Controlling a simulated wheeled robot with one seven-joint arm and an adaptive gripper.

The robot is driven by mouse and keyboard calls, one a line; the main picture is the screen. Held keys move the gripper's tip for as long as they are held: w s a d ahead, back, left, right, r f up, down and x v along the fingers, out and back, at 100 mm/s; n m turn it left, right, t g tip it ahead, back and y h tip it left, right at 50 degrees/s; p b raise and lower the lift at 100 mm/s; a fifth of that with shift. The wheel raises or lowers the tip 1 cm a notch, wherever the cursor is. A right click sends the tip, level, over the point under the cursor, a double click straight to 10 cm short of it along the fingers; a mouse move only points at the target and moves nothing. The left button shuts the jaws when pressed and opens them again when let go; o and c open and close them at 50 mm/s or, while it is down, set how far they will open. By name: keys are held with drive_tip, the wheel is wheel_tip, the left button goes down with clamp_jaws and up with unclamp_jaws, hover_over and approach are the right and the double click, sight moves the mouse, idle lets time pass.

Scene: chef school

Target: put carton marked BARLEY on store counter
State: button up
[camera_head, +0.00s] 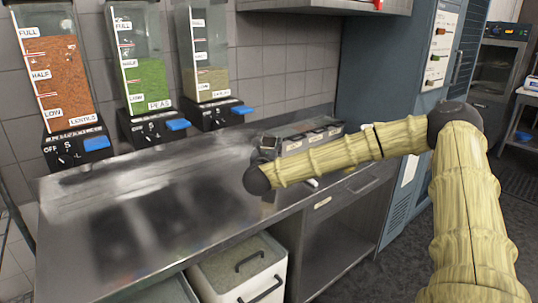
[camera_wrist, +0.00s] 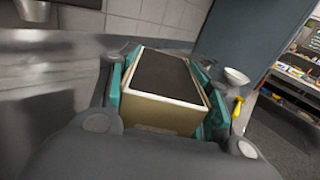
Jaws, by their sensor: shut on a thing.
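In the wrist view my gripper (camera_wrist: 163,80) is shut on a box-like carton (camera_wrist: 158,112), with a teal pad on either side of it.
Dispensers for lentils (camera_head: 55,75), peas (camera_head: 147,80) and a third food (camera_head: 208,70) hang on the wall. A white bin (camera_head: 240,268) sits below. The counter's left part is clear. A white bowl (camera_wrist: 237,76) lies right.

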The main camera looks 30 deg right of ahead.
drive_tip(key=shift+w+d+f, duration=0.15)
drive_tip(key=shift+w+d, duration=0.05)
wheel_tip(320, 180, down, 3)
drive_tip(key=shift+p, duration=0.65)
drive_tip(key=shift+f, duration=0.1)
drive_tip(key=shift+f, duration=0.2)
drive_tip(key=o, duration=1.2)
drive_tip(key=shift+r, duration=0.1)
drive_tip(key=shift+r, duration=0.1)
drive_tip(key=shift+s+a, duration=0.2)
drive_tip(key=b+v, duration=0.2)
drive_tip(key=v, duration=0.9)
drive_tip(key=shift+s+b, duration=0.2)
drive_tip(key=shift+b, duration=0.2)
